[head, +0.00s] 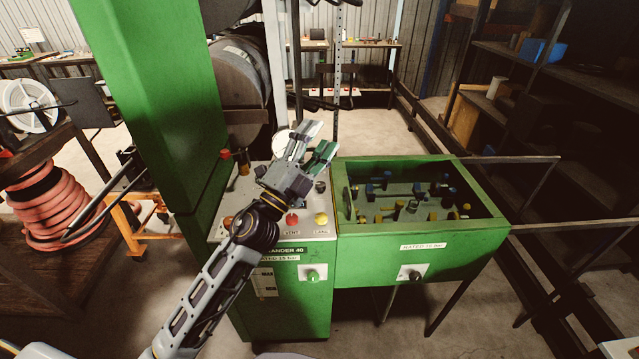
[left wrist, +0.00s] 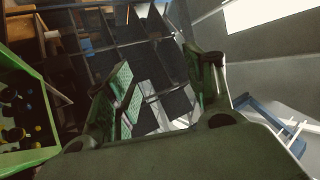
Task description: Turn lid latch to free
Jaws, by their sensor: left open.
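A green test box (head: 472,240) with an open-looking top stands at the right of the machine. On its front, under a pressure label, is a pale plate with a small dark knob (head: 414,275), which may be the lid latch; its turn position is too small to tell. My left gripper (head: 316,143) is raised above the grey control panel, left of the box's back corner. It is open and empty, apart from the box and the knob. In the left wrist view its two green-padded fingers (left wrist: 160,90) are spread with nothing between them. My right gripper is not in view.
The control panel (head: 312,232) has red and yellow buttons below my left arm. A tall green column (head: 150,90) stands left of it. Several yellow and blue fittings (head: 412,206) lie inside the box. Dark rails and shelves (head: 600,110) are at the right.

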